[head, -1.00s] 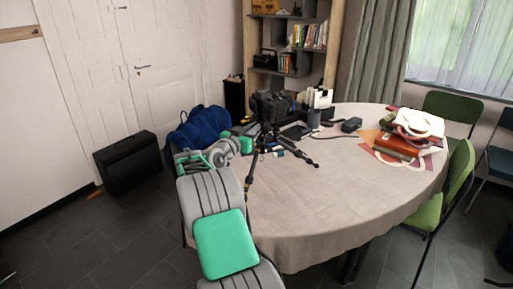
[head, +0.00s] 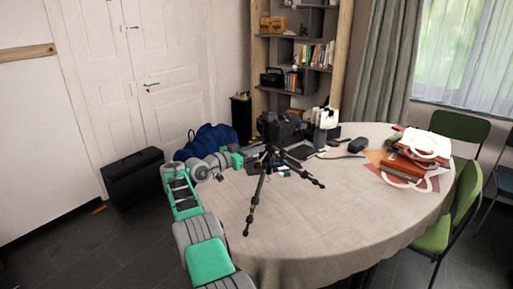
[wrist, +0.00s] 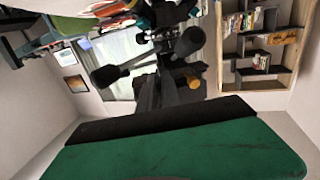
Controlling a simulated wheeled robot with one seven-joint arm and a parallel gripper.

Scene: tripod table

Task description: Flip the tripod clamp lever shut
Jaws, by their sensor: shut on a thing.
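The black tripod (head: 262,180) stands with spread legs on the round table (head: 330,205), with a dark camera (head: 278,127) on top. It also shows close up in the wrist view (wrist: 182,80), just beyond my finger. My gripper (head: 240,160) reaches in from the left at the height of the tripod's upper part, beside it. In the wrist view a green finger with a black edge (wrist: 170,125) fills the bottom. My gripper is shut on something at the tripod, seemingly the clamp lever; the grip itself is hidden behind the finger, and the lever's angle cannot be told.
Books and bags (head: 418,155) lie at the table's right, and a dark pouch (head: 358,144) and papers near the back. A blue bag (head: 207,142) is behind my arm. Green chairs (head: 455,185) stand at right. The table's front is clear.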

